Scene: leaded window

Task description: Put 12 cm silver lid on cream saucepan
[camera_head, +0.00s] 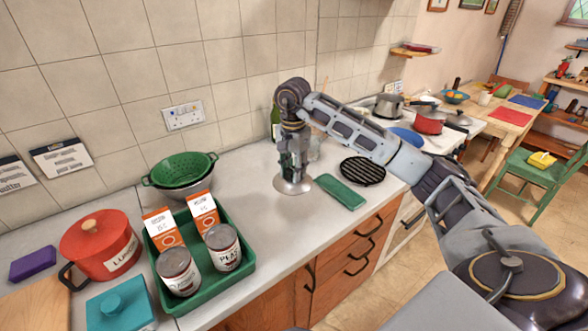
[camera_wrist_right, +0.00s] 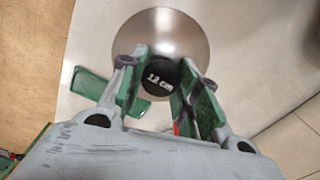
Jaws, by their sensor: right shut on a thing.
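The silver lid (camera_head: 293,186) is a round, shiny disc with a black knob marked "12 cm". It is at the middle of the grey worktop, flat or nearly so. My right gripper (camera_head: 293,170) points down over it and is shut on its knob. In the right wrist view the lid (camera_wrist_right: 163,35) spreads beyond the fingertips, with the knob between the green-padded fingers of my right gripper (camera_wrist_right: 162,80). I cannot tell whether the lid touches the worktop. My left gripper is not in view.
A green cloth (camera_head: 341,192) and a black round trivet (camera_head: 362,170) lie right of the lid. A green tray (camera_head: 248,269) with cans and cartons stands left, near a green colander (camera_head: 182,169) and red pot (camera_head: 100,245).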

